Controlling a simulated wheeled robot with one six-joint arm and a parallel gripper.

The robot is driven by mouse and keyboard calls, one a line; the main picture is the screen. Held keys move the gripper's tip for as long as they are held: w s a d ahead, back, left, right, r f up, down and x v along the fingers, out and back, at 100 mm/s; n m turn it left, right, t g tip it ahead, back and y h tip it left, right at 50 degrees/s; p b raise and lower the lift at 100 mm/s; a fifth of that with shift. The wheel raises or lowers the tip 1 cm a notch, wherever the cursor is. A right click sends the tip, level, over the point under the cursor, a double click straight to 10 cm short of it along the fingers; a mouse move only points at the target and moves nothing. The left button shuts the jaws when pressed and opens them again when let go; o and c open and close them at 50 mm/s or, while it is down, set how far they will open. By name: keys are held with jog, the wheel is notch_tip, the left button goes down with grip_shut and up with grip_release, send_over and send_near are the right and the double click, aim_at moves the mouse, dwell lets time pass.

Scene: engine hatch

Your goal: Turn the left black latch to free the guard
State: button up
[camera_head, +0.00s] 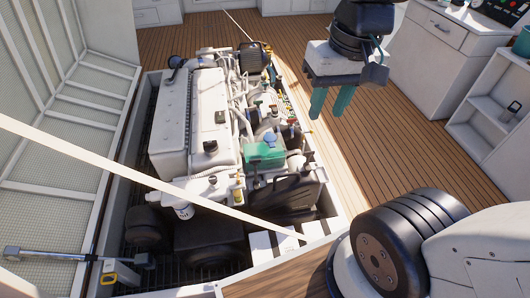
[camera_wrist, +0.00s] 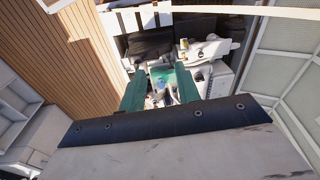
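My gripper (camera_head: 331,102) hangs above the deck, up and right of the engine in the head view. Its two green fingers are apart with nothing between them; the wrist view also shows them (camera_wrist: 159,90) spread. A green part (camera_head: 263,153), possibly the guard, sits on the near right of the white engine (camera_head: 205,110). In the wrist view a green part (camera_wrist: 181,77) shows between and beyond the fingers. My gripper is apart from it. The black latches are too small to tell apart among the dark fittings, so I cannot make out the left one.
The engine lies in an open floor hatch with a raised hatch lid (camera_head: 65,90) at the left. A pale taut line (camera_head: 150,177) crosses above the hatch. Small valves crowd the engine's right side. White cabinets (camera_head: 440,50) stand at the right. The wooden deck (camera_head: 385,150) between is clear.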

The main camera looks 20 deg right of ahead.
jog(key=w+a+f+m+y, duration=0.1)
jog(key=w+f+m, duration=0.1)
jog(key=w, duration=0.5)
jog(key=w+a+f+m+y, duration=0.1)
jog(key=w+f+m, duration=0.2)
jog(key=w, duration=0.5)
jog(key=m+y, duration=0.2)
jog(key=m, duration=1.2)
send_over(255, 160)
jog(key=d, duration=0.4)
notch_tip(255, 160, down, 41)
jog(key=x, duration=0.7)
jog(key=shift+s+a, duration=0.1)
jog(key=shift+s, duration=0.3)
jog(key=shift+a+f, duration=0.2)
jog(key=shift+f, duration=0.1)
grip_shut()
